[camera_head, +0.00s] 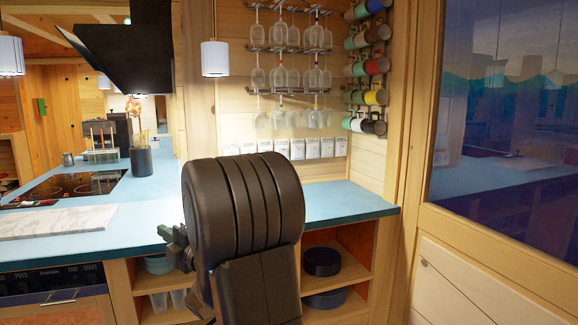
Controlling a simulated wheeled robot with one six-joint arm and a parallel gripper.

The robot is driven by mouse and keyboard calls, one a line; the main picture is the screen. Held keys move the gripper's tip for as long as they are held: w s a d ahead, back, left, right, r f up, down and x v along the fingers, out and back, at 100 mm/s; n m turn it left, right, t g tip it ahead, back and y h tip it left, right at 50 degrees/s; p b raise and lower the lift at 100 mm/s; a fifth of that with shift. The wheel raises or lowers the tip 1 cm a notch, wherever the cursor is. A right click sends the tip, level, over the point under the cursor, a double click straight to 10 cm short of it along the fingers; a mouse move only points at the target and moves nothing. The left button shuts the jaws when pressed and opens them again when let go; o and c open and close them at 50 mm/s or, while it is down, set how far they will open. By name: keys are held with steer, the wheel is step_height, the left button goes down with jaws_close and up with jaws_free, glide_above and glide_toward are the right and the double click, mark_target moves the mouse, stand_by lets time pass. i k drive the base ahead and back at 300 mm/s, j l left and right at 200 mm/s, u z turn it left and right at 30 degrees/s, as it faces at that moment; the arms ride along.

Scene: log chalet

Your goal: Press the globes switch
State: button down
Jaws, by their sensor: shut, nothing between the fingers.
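A row of several white switch plates (298,148) is on the wooden back wall, below the hanging glasses and above the blue counter. Their labels are too small to read, so I cannot tell which one is the globes switch. My arm's black link fills the lower middle and hides part of the counter. My gripper (168,238) shows only in part, as a small dark shape left of that link, by the counter's front edge. It is shut and empty, low and well apart from the switches.
The blue counter (345,201) runs below the switches. Mugs (376,66) hang at the right of the wall, and glasses (285,75) hang above the switches. A pendant lamp (215,59) hangs at upper left. A utensil pot (141,162) stands beside the hob (68,187).

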mark_target(298, 151)
steer(key=i+j+z, duration=0.1)
steer(key=i+z, duration=0.25)
steer(key=z, duration=0.15)
steer(key=i+j+z, duration=0.2)
steer(key=z, duration=0.3)
steer(key=i+j+z, duration=0.1)
steer(key=i+j, duration=0.4)
steer(key=i+j+z, duration=0.1)
steer(key=i+j, duration=0.85)
steer(key=j, duration=0.25)
steer(key=l+z, duration=0.05)
